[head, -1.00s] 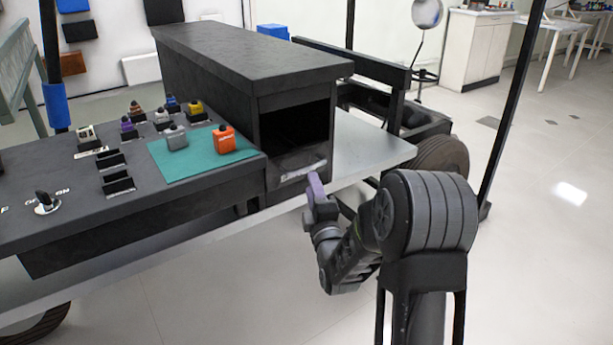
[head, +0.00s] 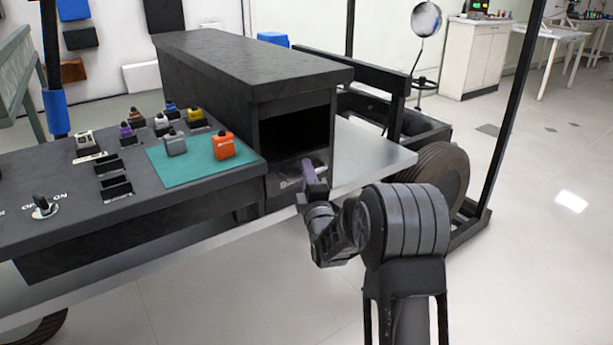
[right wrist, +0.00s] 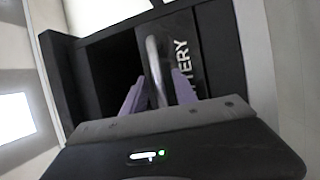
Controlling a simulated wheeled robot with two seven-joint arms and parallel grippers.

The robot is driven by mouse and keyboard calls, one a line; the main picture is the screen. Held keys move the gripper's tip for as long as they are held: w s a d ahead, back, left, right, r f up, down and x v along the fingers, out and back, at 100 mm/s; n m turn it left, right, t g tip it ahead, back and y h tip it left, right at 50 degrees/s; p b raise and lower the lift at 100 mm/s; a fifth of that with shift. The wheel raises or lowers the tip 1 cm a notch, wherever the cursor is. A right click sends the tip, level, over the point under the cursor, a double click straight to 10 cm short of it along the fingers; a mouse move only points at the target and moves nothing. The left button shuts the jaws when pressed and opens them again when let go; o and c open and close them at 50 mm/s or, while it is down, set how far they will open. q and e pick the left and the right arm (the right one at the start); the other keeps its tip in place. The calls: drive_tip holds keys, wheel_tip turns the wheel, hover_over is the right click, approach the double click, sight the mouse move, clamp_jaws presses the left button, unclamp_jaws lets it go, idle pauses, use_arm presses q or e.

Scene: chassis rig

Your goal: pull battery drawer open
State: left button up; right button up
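The battery drawer (head: 284,186) is a black front with white lettering, low in the black cabinet, under a dark open bay. In the right wrist view the drawer front (right wrist: 208,45) shows the letters "TERY" and a silver bar handle (right wrist: 153,62). My right gripper (head: 314,172) is at the drawer front. In the right wrist view its purple fingers (right wrist: 158,84) are apart, one on each side of the handle, with gaps visible. Whether either finger touches the handle I cannot tell. The drawer looks about flush with the cabinet. My left gripper is not in view.
The black cabinet (head: 245,68) stands on a grey platform (head: 375,160). To its left, a black console (head: 60,215) carries a green mat (head: 190,170), an orange block (head: 223,143) and several small coloured blocks. A wheel (head: 440,170) and a dark post are at the right. Floor in front is clear.

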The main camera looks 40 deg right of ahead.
drive_tip(key=shift+c, duration=0.3)
clamp_jaws()
idle(1.1)
